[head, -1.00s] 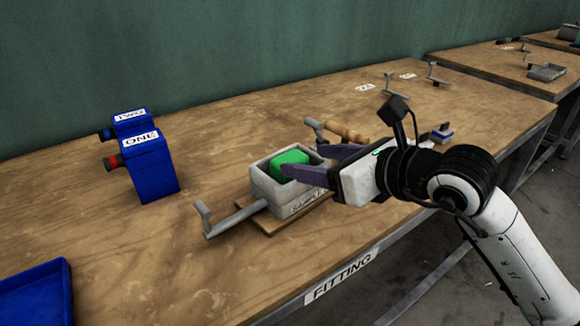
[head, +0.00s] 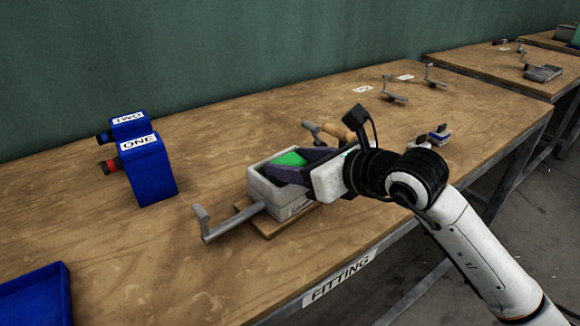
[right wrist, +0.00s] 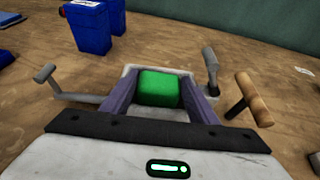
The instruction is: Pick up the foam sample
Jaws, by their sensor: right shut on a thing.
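The foam sample (head: 290,158) is a bright green block inside a light grey open box (head: 262,188) on a wooden base. My right gripper (head: 295,166) reaches down into the box with its purple fingers on either side of the foam. In the right wrist view the green foam (right wrist: 158,88) sits between the two fingertips (right wrist: 160,92), and the gripper is shut on it. The foam is still within the box walls. The fingers and gripper body hide part of it in the head view. My left gripper is not in view.
Grey crank handles (head: 204,222) stick out around the box, with a wooden handle (head: 336,130) behind. Blue units marked ONE (head: 150,172) and TWO (head: 128,122) stand to the left. A blue tray (head: 40,297) is at the lower left. Bench between them is clear.

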